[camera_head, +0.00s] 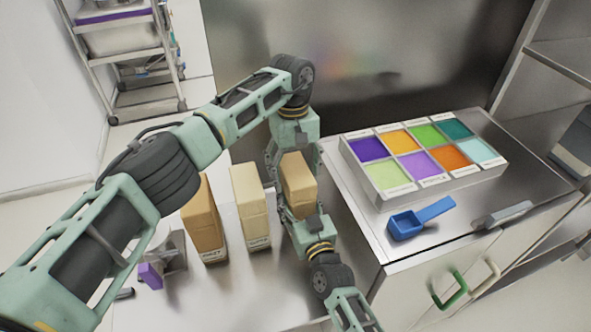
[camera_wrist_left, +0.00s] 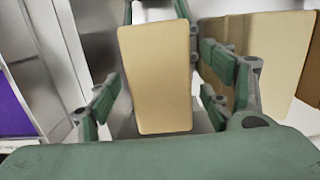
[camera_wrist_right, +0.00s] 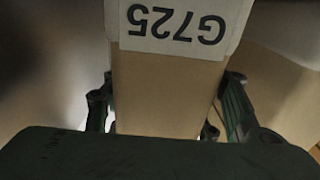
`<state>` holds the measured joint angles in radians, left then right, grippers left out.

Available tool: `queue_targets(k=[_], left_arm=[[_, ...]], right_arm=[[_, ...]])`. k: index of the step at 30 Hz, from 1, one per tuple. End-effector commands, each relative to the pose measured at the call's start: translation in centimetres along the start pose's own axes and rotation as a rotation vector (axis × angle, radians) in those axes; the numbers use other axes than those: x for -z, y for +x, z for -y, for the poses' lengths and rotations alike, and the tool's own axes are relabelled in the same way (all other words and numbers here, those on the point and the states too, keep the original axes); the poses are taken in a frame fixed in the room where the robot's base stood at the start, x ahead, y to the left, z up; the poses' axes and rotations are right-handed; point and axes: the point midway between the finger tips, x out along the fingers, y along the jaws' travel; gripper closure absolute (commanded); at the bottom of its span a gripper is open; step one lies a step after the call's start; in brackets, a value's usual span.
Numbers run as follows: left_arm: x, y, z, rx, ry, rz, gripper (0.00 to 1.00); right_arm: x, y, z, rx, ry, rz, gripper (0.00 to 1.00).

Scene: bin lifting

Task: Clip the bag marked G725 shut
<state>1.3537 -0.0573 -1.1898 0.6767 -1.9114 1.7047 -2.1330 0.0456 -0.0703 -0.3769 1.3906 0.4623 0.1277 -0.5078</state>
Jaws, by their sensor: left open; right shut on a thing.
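The bag marked G725 (camera_wrist_right: 160,95) is a tan block-shaped bag. Its white label shows upside down in the right wrist view. In the head view the bag (camera_head: 299,185) stands rightmost of three bags, between my grippers. My right gripper (camera_head: 303,212) is shut on it from the near side; its fingers (camera_wrist_right: 165,108) flank the bag in the right wrist view. My left gripper (camera_head: 292,155) is open at the bag's far side, with the bag (camera_wrist_left: 157,80) between its spread fingers (camera_wrist_left: 165,100). I cannot make out a clip on the bag.
Two more bags, one brown (camera_head: 203,222) and one pale (camera_head: 249,205), stand just left. A purple piece (camera_head: 151,276) sits by a grey holder at lower left. A tray of coloured compartments (camera_head: 425,160) and a blue scoop (camera_head: 420,218) lie on the right-hand counter (camera_head: 350,205).

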Motion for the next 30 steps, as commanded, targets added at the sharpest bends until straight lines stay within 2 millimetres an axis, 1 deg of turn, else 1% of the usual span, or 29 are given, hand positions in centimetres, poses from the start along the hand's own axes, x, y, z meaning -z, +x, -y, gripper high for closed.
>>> queue_targets(k=[5,8,18,21,25,30], left_arm=[[0.0,-0.4,0.0,0.000,0.000,-0.001,0.27],[0.1,-1.6,0.0,-0.002,0.000,-0.002,0.27],[0.1,-8.6,-0.1,-0.001,-0.001,-0.004,0.27],[0.1,-10.2,0.0,0.000,-0.001,-0.002,0.27],[0.1,-11.5,0.0,0.000,-0.001,-0.001,0.27],[0.1,-12.0,0.0,0.000,0.000,0.001,0.27]], right_arm=[[0.0,0.0,-0.1,-0.001,-0.002,-0.001,0.93],[0.0,0.0,-0.1,-0.001,-0.002,0.000,0.93],[0.0,0.0,-0.1,-0.001,-0.002,-0.001,0.93],[0.0,0.0,-0.1,-0.001,-0.002,0.000,0.93],[0.0,0.0,-0.1,-0.001,-0.002,-0.001,0.93],[0.0,0.0,-0.1,-0.001,-0.002,-0.001,0.93]])
